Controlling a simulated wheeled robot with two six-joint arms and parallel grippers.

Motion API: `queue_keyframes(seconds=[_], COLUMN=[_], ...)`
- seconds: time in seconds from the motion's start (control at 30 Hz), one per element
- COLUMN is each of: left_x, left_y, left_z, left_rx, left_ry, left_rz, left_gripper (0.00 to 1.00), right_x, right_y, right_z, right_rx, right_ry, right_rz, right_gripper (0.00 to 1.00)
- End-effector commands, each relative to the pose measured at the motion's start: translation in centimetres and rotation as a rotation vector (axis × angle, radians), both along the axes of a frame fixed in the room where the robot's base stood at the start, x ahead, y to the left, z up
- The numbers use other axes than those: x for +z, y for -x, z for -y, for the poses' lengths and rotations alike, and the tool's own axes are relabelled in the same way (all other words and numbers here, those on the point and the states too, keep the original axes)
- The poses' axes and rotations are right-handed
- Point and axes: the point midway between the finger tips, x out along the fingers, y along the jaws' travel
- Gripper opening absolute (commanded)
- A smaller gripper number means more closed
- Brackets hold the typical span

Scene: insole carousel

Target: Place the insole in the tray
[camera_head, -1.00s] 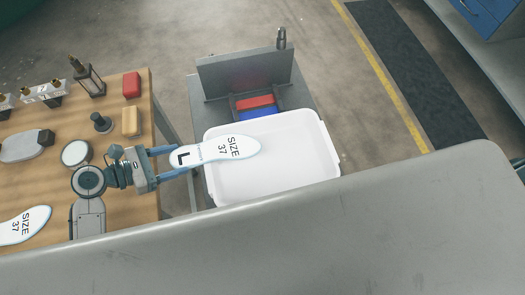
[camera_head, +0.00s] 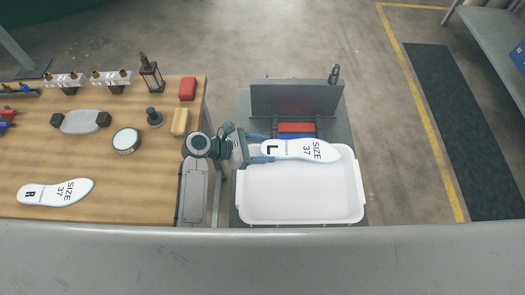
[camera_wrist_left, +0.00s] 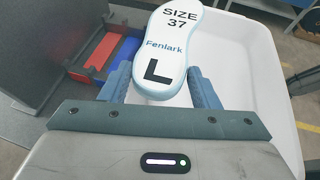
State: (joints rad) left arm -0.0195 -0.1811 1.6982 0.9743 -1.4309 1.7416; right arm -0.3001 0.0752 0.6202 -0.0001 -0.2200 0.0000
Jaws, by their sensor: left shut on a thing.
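A white insole (camera_head: 312,150) marked "L" and "SIZE 37" is held by its heel end in my left gripper (camera_head: 268,151). It lies over the far part of the white tray (camera_head: 301,217), above it. In the left wrist view the insole (camera_wrist_left: 172,35) sits between the two blue fingers of the left gripper (camera_wrist_left: 160,88), with the tray (camera_wrist_left: 240,60) behind and to the right. A second insole (camera_head: 56,192), marked "R" and "SIZE 37", lies on the wooden table at the left. My right gripper does not show.
Behind the tray stands a grey upright panel (camera_head: 296,99) with a red bin (camera_head: 297,128) below it. The wooden table (camera_head: 110,165) holds a round white disc (camera_head: 126,140), a yellow block (camera_head: 180,121) and a red block (camera_head: 187,89). The tray's interior is bare.

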Motion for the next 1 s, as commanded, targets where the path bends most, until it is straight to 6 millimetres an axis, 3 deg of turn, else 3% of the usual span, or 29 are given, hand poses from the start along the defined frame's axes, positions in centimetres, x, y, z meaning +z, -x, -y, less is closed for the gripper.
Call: queue_keyframes(seconds=[0.2, 0.53, 0.57, 0.63, 1.0], left_x=[-2.8, -3.3, -3.3, -3.3, -3.2], left_y=[0.1, 0.1, 0.1, 0.1, 0.1], left_z=[0.0, -0.1, -0.1, -0.1, -0.5], left_rx=[0.0, 0.001, 0.0, 0.0, 0.001], left_ry=[-0.001, -0.001, -0.001, -0.001, -0.002], left_rz=[-0.005, -0.001, -0.001, -0.001, 0.0], left_gripper=[0.34, 0.34, 0.62, 0.75, 0.78], right_x=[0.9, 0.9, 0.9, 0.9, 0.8], right_y=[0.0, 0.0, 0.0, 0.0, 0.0], right_z=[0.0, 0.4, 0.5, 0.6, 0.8], right_rx=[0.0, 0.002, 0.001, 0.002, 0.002], right_ry=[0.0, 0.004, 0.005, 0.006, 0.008], right_rz=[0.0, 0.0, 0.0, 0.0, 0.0], right_gripper=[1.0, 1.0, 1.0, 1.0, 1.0])
